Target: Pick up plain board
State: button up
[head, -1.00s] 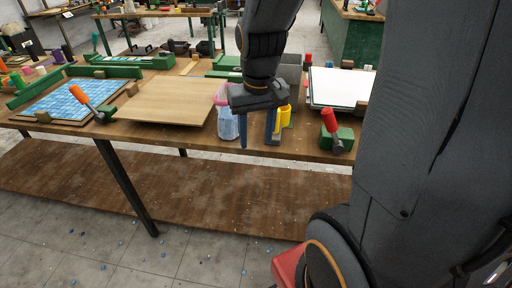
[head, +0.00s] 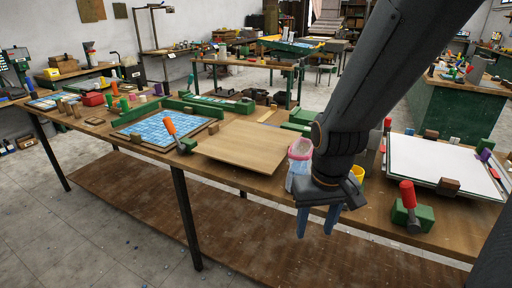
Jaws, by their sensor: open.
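The plain board (head: 245,145) is a flat light-brown wooden panel lying on the workbench (head: 150,159), left of my gripper in the head view. My gripper (head: 317,222) points down with two blue fingers apart and nothing between them. It appears in front of the bench's front edge, to the right of the board. My gripper partly hides a clear bag with a pink rim (head: 299,150) and a yellow item (head: 357,172) behind it.
A blue mosaic sheet (head: 158,129) lies left of the board, with an orange-handled clamp (head: 176,134) between them. A white panel (head: 440,165) lies to the right, near a red-handled clamp (head: 408,207). A green bar (head: 190,107) stands behind the mosaic. A lower shelf (head: 250,225) runs underneath.

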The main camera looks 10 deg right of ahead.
aim_at(257, 147)
jog(key=u, duration=0.2)
jog(key=k, duration=0.2)
jog(key=u, duration=0.55)
jog(key=i, duration=1)
jog(key=z, duration=0.25)
